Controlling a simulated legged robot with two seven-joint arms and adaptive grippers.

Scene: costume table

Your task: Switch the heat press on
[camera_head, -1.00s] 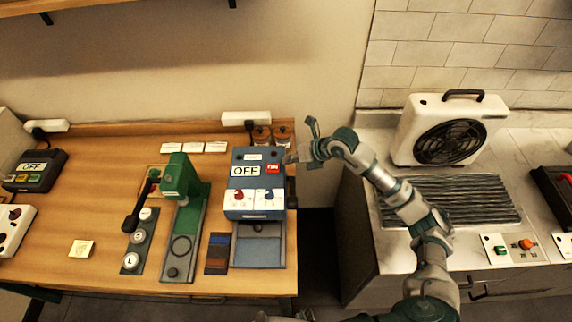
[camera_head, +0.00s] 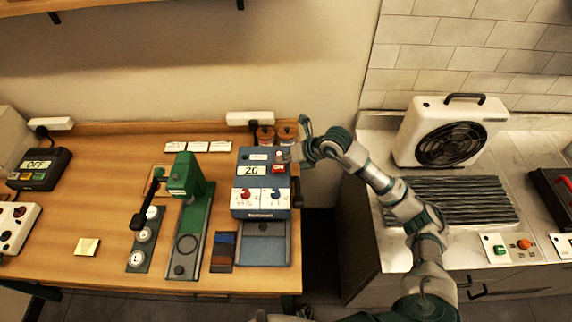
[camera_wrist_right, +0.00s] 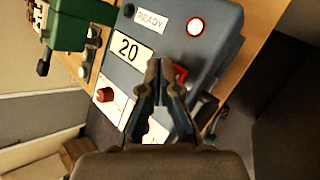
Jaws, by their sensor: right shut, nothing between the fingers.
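The heat press (camera_head: 260,211) is a blue box at the right end of the wooden table. Its display (camera_head: 251,170) reads 20. In the right wrist view the heat press (camera_wrist_right: 187,62) shows a READY label, a lit red-rimmed round lamp (camera_wrist_right: 195,27) and a red switch (camera_wrist_right: 181,73) partly hidden behind my fingers. My right gripper (camera_head: 290,153) is at the press's upper right, by the red switch. In the right wrist view my right gripper (camera_wrist_right: 160,75) is shut and empty, with its fingertips beside the switch. My left gripper is not in view.
A green press (camera_head: 190,205) stands left of the heat press. Two jars (camera_head: 276,135) and a power strip (camera_head: 249,118) are behind it. A counter with a white fan (camera_head: 450,131) is to the right, across a gap.

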